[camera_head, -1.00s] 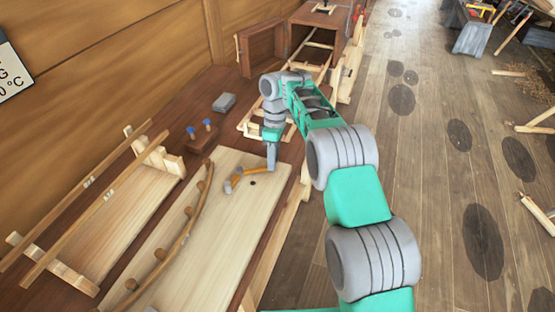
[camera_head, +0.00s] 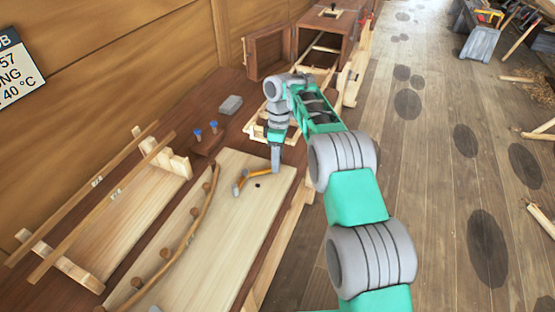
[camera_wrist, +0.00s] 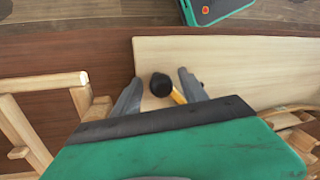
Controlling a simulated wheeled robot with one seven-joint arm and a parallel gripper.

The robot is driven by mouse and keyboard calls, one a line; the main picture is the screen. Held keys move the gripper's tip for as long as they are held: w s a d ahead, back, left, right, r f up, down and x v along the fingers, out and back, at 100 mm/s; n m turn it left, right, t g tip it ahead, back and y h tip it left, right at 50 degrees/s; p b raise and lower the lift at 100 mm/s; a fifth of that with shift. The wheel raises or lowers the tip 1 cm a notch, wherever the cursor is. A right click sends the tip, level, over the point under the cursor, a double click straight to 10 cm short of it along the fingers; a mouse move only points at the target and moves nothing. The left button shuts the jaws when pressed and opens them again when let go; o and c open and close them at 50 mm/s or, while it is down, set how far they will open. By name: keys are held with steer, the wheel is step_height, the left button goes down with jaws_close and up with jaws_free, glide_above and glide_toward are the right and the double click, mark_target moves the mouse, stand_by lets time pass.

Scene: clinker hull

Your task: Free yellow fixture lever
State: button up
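The yellow fixture lever (camera_head: 259,173) is a bent yellow-orange bar at the far end of the pale board (camera_head: 226,245). Its grey end (camera_head: 237,188) lies to the left, near a dark hole in the board. My gripper (camera_head: 275,168) points down at the lever's right end. In the wrist view, a round dark knob (camera_wrist: 160,84) shows between the two fingers of my gripper (camera_wrist: 159,76), with a yellow part of the lever (camera_wrist: 178,96) beside it. The fingers are apart, with gaps on both sides of the knob. My gripper's palm hides the rest.
A curved wooden strip (camera_head: 194,230) with pegs runs along the board. A small block with blue knobs (camera_head: 207,143) and a grey block (camera_head: 230,104) lie behind. A wooden frame (camera_head: 258,132) stands close to my gripper. An open cabinet (camera_head: 322,40) is at the back.

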steer(key=r+p, duration=0.2)
steer(key=w+r+p, duration=0.1)
steer(key=r+p, duration=0.4)
steer(key=shift+w+d+r+p, duration=0.15)
steer(key=shift+d+r+p, duration=0.15)
steer(key=shift+p, duration=0.05)
steer(key=shift+a, duration=0.1)
steer(key=shift+r, duration=0.25)
steer(key=s+d+r+m+t+y+b, duration=0.1)
steer(key=s+d+r+m+t+b, duration=0.25)
steer(key=s+r+m, duration=0.7)
steer(key=s+d+m+t, duration=0.1)
steer(key=s+d, duration=0.2)
steer(key=s, duration=0.3)
steer(key=s+d+m+t+h, duration=0.1)
steer(key=s+d+m, duration=0.1)
steer(key=s, duration=0.4)
steer(key=s+d+m+t, duration=0.1)
steer(key=s+d+m, duration=0.1)
steer(key=s, duration=0.4)
steer(key=shift+d+f+b, duration=0.25)
steer(key=shift+d+b, duration=0.2)
steer(key=shift+d, duration=0.35)
